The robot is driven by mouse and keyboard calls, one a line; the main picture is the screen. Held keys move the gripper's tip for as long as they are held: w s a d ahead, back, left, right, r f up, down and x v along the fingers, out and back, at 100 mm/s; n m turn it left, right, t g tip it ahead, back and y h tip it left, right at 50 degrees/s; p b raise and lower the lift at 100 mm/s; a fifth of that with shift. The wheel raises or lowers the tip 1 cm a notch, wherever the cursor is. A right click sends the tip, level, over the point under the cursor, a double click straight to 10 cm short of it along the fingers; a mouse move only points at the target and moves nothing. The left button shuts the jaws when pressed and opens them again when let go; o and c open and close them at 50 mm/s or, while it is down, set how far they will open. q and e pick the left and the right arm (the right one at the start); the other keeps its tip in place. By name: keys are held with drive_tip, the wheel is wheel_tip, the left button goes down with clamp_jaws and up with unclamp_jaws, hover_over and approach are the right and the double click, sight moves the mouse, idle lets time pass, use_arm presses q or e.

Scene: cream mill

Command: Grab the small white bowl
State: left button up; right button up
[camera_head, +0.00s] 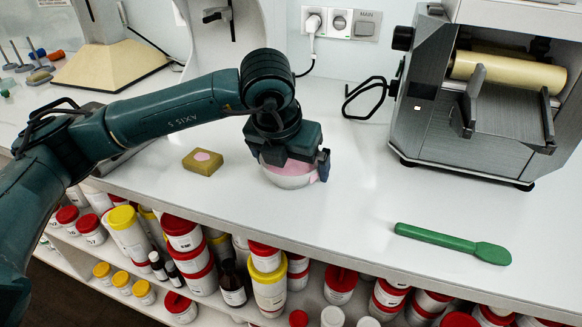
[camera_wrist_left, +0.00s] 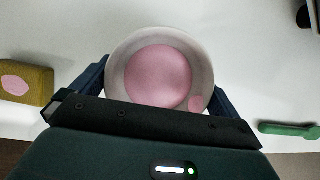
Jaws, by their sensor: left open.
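The small white bowl (camera_head: 289,177) stands on the white counter in the middle of the head view, with pink material inside. My left gripper (camera_head: 290,163) is right over it and hides its far upper part. In the left wrist view the bowl (camera_wrist_left: 160,68) shows from above, its pink contents filling the middle. The left gripper's dark blue fingers (camera_wrist_left: 160,88) are open, one on each side of the bowl. I cannot tell whether they touch it. My right gripper is not in view.
A yellow-brown block with a pink spot (camera_head: 203,161) lies left of the bowl. A green spatula (camera_head: 453,243) lies at right near the counter's front edge. A grey roller mill (camera_head: 480,100) stands at back right. Several red- and yellow-lidded jars (camera_head: 268,285) fill the shelf below.

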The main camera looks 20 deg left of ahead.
use_arm(q)
drive_tip(key=shift+c, duration=0.6)
drive_tip(key=c, duration=0.6)
drive_tip(key=shift+r, duration=0.1)
drive_tip(key=shift+r, duration=0.1)
